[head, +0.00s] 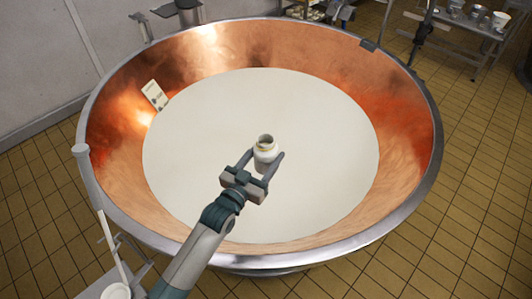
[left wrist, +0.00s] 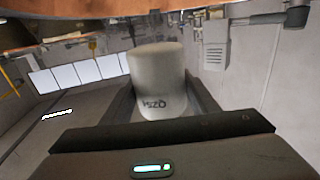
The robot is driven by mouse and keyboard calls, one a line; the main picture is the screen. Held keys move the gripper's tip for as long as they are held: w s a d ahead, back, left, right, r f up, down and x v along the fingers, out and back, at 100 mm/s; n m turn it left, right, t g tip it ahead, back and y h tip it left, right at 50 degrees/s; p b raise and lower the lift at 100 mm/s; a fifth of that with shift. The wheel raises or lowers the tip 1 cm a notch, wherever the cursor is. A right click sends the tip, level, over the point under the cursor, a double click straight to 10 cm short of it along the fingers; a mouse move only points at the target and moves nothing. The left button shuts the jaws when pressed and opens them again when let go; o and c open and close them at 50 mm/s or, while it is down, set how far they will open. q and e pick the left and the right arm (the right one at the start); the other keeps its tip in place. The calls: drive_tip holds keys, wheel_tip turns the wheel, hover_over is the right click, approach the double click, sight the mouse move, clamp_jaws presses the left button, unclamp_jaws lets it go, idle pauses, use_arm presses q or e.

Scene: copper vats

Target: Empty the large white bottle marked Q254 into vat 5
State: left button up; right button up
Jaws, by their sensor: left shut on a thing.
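My left gripper (head: 265,157) is shut on a white bottle (head: 265,150) and holds it above the middle of the vat. In the head view the bottle's open, brownish mouth faces up toward the camera; I see no cap. The bottle looks roughly upright. In the left wrist view the bottle (left wrist: 157,80) stands between the fingers, with a dark marking upside down that seems to start with Q25. The large copper vat (head: 405,135) has a steel rim and is filled with creamy white liquid (head: 200,165). I see no vat number. My right gripper is not in view.
A pale card with dark marks (head: 155,95) is at the vat's left inner wall. A steel fitting (head: 143,27) stands at the back left rim. A metal table (head: 465,30) with pots is at the back right. Tiled floor (head: 480,200) is clear on the right.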

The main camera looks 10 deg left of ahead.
use_arm(q)
drive_tip(key=f+n+b, duration=0.2)
drive_tip(key=n, duration=0.2)
drive_tip(key=d+f+n+b, duration=0.1)
drive_tip(key=f+n+b, duration=0.1)
drive_tip(key=n, duration=0.3)
drive_tip(key=s+d+f+n+b, duration=0.1)
drive_tip(key=f+n+b, duration=0.1)
drive_tip(key=n+b, duration=0.1)
drive_tip(key=shift+d+f+n+b, duration=0.2)
drive_tip(key=shift+n+b, duration=0.2)
drive_tip(key=shift+n, duration=0.4)
drive_tip(key=r+n+p, duration=0.3)
drive_tip(key=p, duration=0.1)
drive_tip(key=shift+w+a+n, duration=0.1)
drive_tip(key=shift+a+n, duration=0.15)
drive_tip(key=shift+n, duration=0.15)
drive_tip(key=shift+w+a+r+n+p, duration=0.15)
drive_tip(key=shift+a+r+n+p, duration=0.1)
drive_tip(key=shift+r+n+p, duration=0.55)
drive_tip(key=shift+w+a+r+n+p, duration=0.1)
drive_tip(key=shift+a+r+n+p, duration=0.25)
drive_tip(key=shift+n+p, duration=0.7)
drive_tip(key=shift+d, duration=0.1)
